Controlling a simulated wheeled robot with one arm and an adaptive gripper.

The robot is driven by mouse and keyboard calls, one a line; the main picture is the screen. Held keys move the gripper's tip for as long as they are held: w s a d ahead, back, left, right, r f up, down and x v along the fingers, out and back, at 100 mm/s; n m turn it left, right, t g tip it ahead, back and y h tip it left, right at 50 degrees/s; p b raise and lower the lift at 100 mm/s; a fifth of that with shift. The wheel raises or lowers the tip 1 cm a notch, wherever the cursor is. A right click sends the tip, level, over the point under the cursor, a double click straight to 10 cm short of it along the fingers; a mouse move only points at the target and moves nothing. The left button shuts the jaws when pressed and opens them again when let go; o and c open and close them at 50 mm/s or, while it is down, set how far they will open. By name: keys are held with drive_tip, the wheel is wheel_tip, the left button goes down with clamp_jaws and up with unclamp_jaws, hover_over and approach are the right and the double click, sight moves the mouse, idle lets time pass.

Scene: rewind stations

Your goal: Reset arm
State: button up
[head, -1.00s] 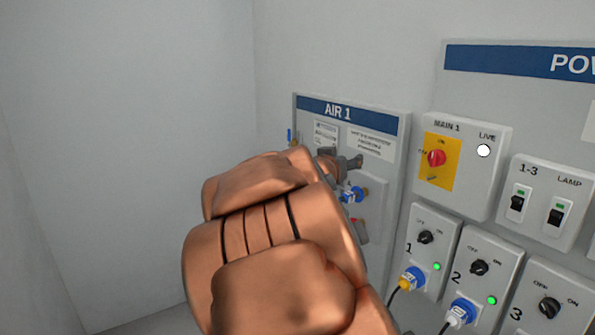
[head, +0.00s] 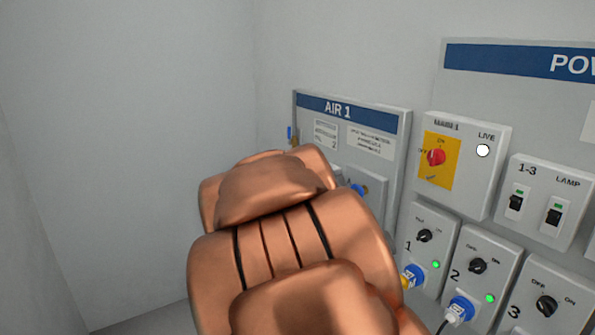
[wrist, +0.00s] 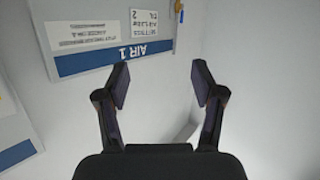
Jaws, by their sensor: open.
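My gripper (wrist: 160,88) shows in the wrist view with its two fingers spread wide and nothing between them. In the head view my copper-coloured arm fills the lower middle and hides the gripper. The arm also covers the lower left of the AIR 1 panel (head: 347,114). That panel shows again at the upper left of the wrist view (wrist: 88,36).
Right of the arm is the power panel (head: 480,85) with a red main switch (head: 436,157) on yellow. Numbered socket boxes below it hold plugs, including a blue one (head: 461,310). The left wall (head: 130,130) and corner are bare.

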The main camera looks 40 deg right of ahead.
drive_tip(key=shift+a, duration=0.1)
idle(0.4)
drive_tip(key=w+a+f+n+y, duration=0.1)
drive_tip(key=a+f+n+y, duration=0.3)
drive_tip(key=a, duration=0.6)
drive_tip(key=w+a+f+n+y, duration=0.1)
drive_tip(key=a+f+y, duration=0.45)
drive_tip(key=a, duration=0.55)
drive_tip(key=s+a+f+n+g+y, duration=0.2)
drive_tip(key=s+a+f+g+y, duration=0.1)
drive_tip(key=s+a+f, duration=0.55)
drive_tip(key=s+a+f+g, duration=0.1)
drive_tip(key=s+g, duration=0.1)
drive_tip(key=s, duration=0.5)
drive_tip(key=s+a+f+n+g, duration=0.1)
drive_tip(key=s+f+g, duration=0.1)
drive_tip(key=s, duration=0.6)
drive_tip(key=s+a+f+n+g, duration=0.1)
drive_tip(key=s+g, duration=0.3)
drive_tip(key=s, duration=0.3)
drive_tip(key=shift+s+a+f+h, duration=0.25)
drive_tip(key=shift+a+h, duration=0.15)
drive_tip(key=shift+h, duration=0.05)
